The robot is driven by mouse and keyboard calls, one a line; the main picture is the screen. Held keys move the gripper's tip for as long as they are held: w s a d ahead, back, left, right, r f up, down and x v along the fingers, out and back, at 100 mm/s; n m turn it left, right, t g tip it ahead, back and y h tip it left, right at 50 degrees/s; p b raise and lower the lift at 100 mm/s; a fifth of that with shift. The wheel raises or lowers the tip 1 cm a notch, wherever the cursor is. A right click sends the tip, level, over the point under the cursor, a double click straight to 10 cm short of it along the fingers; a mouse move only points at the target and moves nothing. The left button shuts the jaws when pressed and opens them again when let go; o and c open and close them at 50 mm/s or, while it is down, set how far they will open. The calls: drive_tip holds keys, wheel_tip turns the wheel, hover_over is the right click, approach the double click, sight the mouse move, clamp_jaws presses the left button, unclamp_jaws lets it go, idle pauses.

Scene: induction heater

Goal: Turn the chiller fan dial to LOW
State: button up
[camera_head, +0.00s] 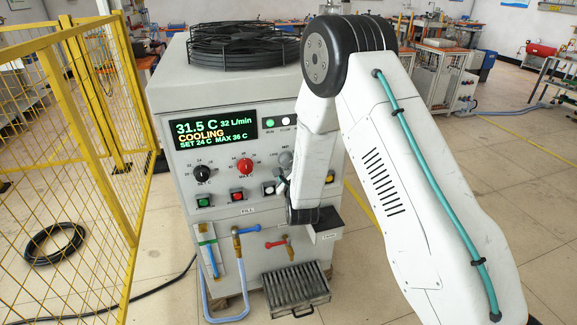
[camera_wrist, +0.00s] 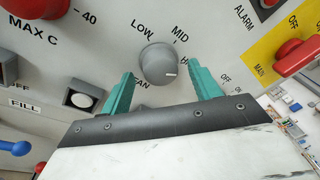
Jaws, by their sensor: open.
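The chiller fan dial (camera_wrist: 158,62) is a round grey knob on the white panel in the wrist view. LOW and MID are printed above it, and a label starting with H is at its right, partly hidden. Its white pointer mark points right, roughly toward that H label. My gripper (camera_wrist: 163,75) is open, with one teal finger on each side below the dial. The fingers appear apart from the knob; the depth gap is unclear. In the head view the dial (camera_head: 285,159) shows just left of my arm, which hides part of the panel.
The chiller cabinet (camera_head: 213,219) has a lit display (camera_head: 214,131) reading COOLING. A red MAX C knob (camera_head: 244,166) and a black knob (camera_head: 202,173) are left of the dial, with several push buttons below. A yellow fence (camera_head: 125,95) stands at the left.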

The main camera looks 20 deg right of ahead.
drive_tip(key=shift+w, duration=0.45)
drive_tip(key=c, duration=1)
drive_tip(key=shift+o, duration=0.2)
